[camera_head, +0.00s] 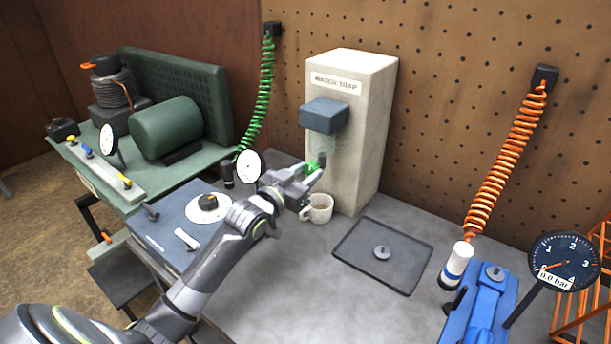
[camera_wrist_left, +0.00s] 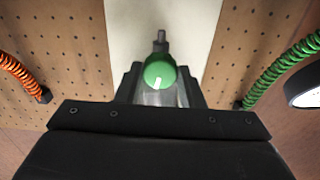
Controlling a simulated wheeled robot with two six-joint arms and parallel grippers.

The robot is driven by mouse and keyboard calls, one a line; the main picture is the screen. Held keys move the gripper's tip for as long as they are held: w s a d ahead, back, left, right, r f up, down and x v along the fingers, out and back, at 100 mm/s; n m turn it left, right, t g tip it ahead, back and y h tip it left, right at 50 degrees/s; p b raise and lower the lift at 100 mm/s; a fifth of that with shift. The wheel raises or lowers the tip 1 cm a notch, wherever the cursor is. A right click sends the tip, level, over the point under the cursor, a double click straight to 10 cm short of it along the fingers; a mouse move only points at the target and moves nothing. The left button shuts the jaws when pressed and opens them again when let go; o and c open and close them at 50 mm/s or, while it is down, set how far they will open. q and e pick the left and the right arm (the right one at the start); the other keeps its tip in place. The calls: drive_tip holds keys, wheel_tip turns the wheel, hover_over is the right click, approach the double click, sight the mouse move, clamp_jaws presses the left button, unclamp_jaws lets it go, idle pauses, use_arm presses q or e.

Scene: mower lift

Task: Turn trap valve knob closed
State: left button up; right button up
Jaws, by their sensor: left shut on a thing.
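The water trap (camera_head: 350,130) is a tall pale box on the bench against the pegboard, with a blue-grey block and a clear bowl on its front. The trap valve knob (camera_head: 312,167) is green, below the bowl, and partly hidden by my gripper. It also shows in the left wrist view as a round green knob (camera_wrist_left: 160,74) with a white mark. My left gripper (camera_head: 308,176) reaches the knob from the front left and is shut on it. A white mug (camera_head: 317,208) stands just below my gripper. My right gripper is not in view.
A dark tray (camera_head: 352,262) with a small grey part lies right of the mug. A blue tool (camera_head: 480,311) and a gauge reading 0.0 bar (camera_head: 564,262) are at the right. A green compressor (camera_head: 167,127) stands left. A green coiled hose (camera_head: 264,90) and an orange one (camera_head: 503,160) hang behind.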

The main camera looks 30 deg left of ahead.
use_arm(q)
drive_tip(key=m+b, duration=0.1)
drive_tip(key=m, duration=0.3)
drive_tip(key=shift+m+b, duration=0.3)
drive_tip(key=shift+b, duration=0.05)
drive_tip(key=m+b, duration=0.1)
drive_tip(key=m, duration=0.2)
drive_tip(key=shift+f+m, duration=0.1)
drive_tip(key=shift+m, duration=0.2)
drive_tip(key=m+b, duration=0.2)
drive_tip(key=m, duration=0.2)
drive_tip(key=shift+m+b, duration=0.7)
drive_tip(key=shift+m, duration=0.9)
drive_tip(key=o, duration=1)
